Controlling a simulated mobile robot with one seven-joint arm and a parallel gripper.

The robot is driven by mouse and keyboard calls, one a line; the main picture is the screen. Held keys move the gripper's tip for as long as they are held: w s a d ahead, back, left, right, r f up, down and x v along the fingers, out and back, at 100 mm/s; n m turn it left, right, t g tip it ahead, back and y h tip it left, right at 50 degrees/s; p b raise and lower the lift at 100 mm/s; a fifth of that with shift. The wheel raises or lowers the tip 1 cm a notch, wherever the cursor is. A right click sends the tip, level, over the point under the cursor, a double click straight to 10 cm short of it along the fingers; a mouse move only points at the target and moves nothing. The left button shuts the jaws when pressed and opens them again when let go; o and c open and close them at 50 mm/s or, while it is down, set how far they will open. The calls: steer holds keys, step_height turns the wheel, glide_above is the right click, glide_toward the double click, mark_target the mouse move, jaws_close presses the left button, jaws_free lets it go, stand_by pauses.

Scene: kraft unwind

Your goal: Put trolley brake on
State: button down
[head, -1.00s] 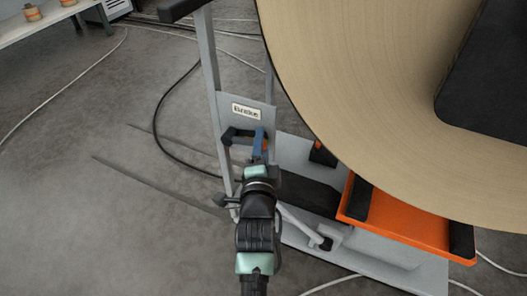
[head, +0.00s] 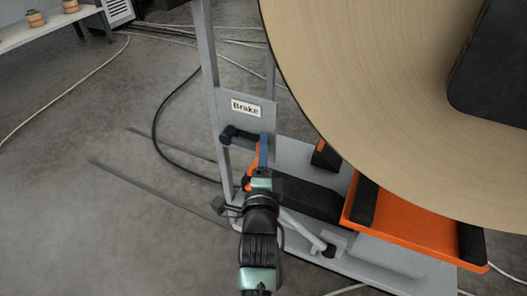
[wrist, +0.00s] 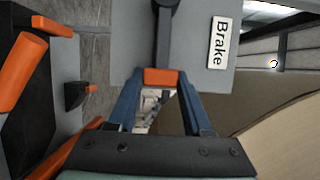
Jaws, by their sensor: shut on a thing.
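The trolley (head: 232,165) is a grey frame with a plate labelled "Brake" (head: 245,107); the label also shows sideways in the wrist view (wrist: 217,42). Below the label, the black brake lever (head: 240,133) runs out from the plate towards my gripper (head: 264,142). In the wrist view, the black lever (wrist: 163,38) ends in an orange grip (wrist: 161,76) between the two blue fingers of my gripper (wrist: 160,88). The gripper is shut on this grip. In the head view, the fingers and wrist hide most of the grip.
A large tan roll (head: 400,140) overhangs the trolley at right. An orange cradle (head: 410,235) with black pads sits under it. A black cable (head: 158,130) and dark floor lines lie left of the trolley. The open floor (head: 70,215) is at left.

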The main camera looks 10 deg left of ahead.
steer(key=shift+c, duration=1.6)
jaws_free()
steer(key=shift+f, duration=0.1)
steer(key=s+d, duration=0.1)
steer(key=s, duration=1.2)
steer(key=shift+b, duration=0.35)
steer(key=w+d+r+n+t+h+p, duration=0.1)
steer(key=d+r+n+t+p, duration=0.2)
steer(key=r, duration=1.3)
steer(key=w+r+n+t+h, duration=0.15)
steer(key=r+n, duration=0.25)
steer(key=r, duration=1.1)
steer(key=s+d+r+n+t+p, duration=0.1)
steer(key=s+r+n+t, duration=0.15)
steer(key=r, duration=0.55)
steer(key=s+r+n+t+y+p, duration=0.1)
steer(key=s+r+n, duration=0.3)
steer(key=r, duration=0.3)
steer(key=s+d+r+n+t+p, duration=0.1)
steer(key=s+r+n, duration=0.25)
steer(key=r, duration=0.45)
step_height(320, 180, up, 37)
steer(key=p, duration=3.7)
steer(key=shift+a, duration=0.3)
